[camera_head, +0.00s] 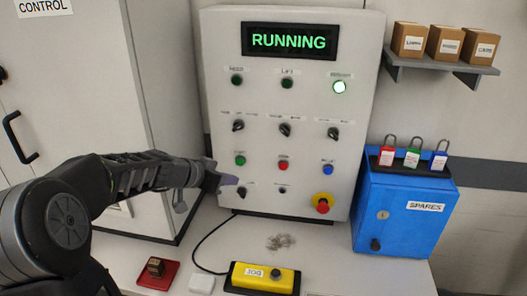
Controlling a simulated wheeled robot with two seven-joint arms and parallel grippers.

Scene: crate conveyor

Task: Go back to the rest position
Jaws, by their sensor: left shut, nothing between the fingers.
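My left arm comes in from the left, and its left gripper (228,181) is shut with nothing in it. The fingertips are in front of the lower left of the control panel (222,60), near the bottom-left switch. I cannot tell whether they touch the panel. The panel's display (289,41) reads RUNNING in green. A lamp (339,87) at the upper right of the panel is lit. Below are rotary switches, green, red and blue buttons, and a red emergency stop (322,203) on a yellow base. My right gripper is not in view.
A yellow JOG box (262,277) with a cable, a red tray (157,275) with a small brown block, and a white block (202,284) lie on the table. A blue SPARES box (405,215) with padlocks on top stands right. A shelf (445,68) holds three cartons.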

